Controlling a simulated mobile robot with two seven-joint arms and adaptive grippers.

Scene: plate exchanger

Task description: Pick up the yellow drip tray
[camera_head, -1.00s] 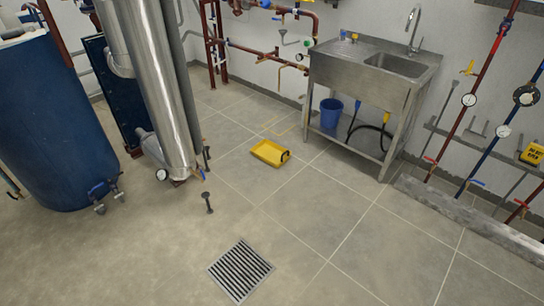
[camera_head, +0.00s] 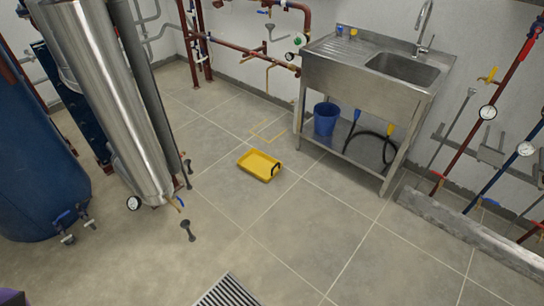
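The yellow drip tray (camera_head: 259,165) lies flat on the grey tiled floor, near the middle of the head view. It is a shallow tray with a dark handle at its right end. It stands apart from the sink unit on its right and the steel column on its left. Neither of my grippers shows in the head view.
A steel sink unit (camera_head: 372,85) with a blue bucket (camera_head: 326,118) and a hose on its shelf stands at the right. A steel column (camera_head: 105,100) and a blue tank (camera_head: 32,160) are at the left. A floor drain (camera_head: 229,292) is in front. Floor around the tray is clear.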

